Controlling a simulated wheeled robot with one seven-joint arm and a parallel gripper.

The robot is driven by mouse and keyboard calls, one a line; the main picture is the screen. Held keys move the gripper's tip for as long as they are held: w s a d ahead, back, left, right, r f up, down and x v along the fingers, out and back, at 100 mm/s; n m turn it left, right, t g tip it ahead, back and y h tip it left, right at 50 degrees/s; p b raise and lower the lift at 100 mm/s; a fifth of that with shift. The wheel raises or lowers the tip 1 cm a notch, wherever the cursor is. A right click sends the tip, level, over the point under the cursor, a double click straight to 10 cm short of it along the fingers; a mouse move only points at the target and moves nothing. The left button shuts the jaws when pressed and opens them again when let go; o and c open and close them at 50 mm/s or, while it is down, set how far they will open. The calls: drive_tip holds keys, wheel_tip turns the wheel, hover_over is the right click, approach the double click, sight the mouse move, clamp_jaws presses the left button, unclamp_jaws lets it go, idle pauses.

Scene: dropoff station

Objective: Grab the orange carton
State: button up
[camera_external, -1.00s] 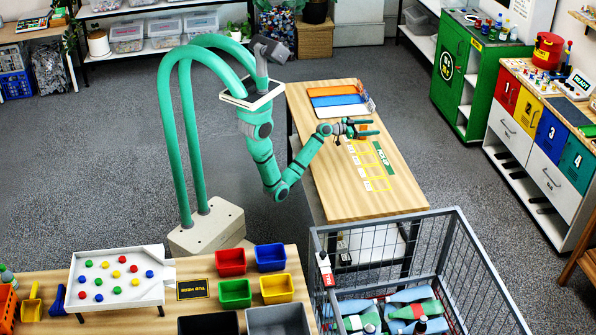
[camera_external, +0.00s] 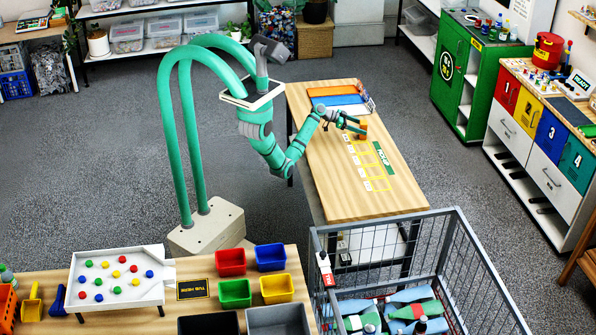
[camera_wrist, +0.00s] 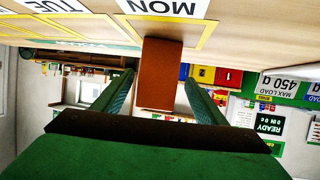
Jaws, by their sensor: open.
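The orange carton (camera_external: 362,127) stands on the wooden table near the far end of the yellow-outlined squares. My gripper (camera_external: 352,128) is low over the table, just left of the carton, with its fingers pointing toward it. In the wrist view the carton (camera_wrist: 160,75) looks brown-orange and lies between the two open green fingers, with a gap on each side. The wrist picture is upside down. A square labelled MON (camera_wrist: 165,8) lies by the carton's base. How deep the carton sits between the fingers is hard to tell.
The wooden table (camera_external: 350,200) has yellow squares and a green label (camera_external: 383,157) along its right side. Orange, blue and white trays (camera_external: 335,98) lie at its far end. The near part of the table is clear. A wire cart (camera_external: 450,245) with bottles stands in front.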

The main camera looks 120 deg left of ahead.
drive_tip(key=shift+x, duration=2.8)
drive_tip(key=shift+w+d, duration=0.1)
drive_tip(key=c, duration=1.1)
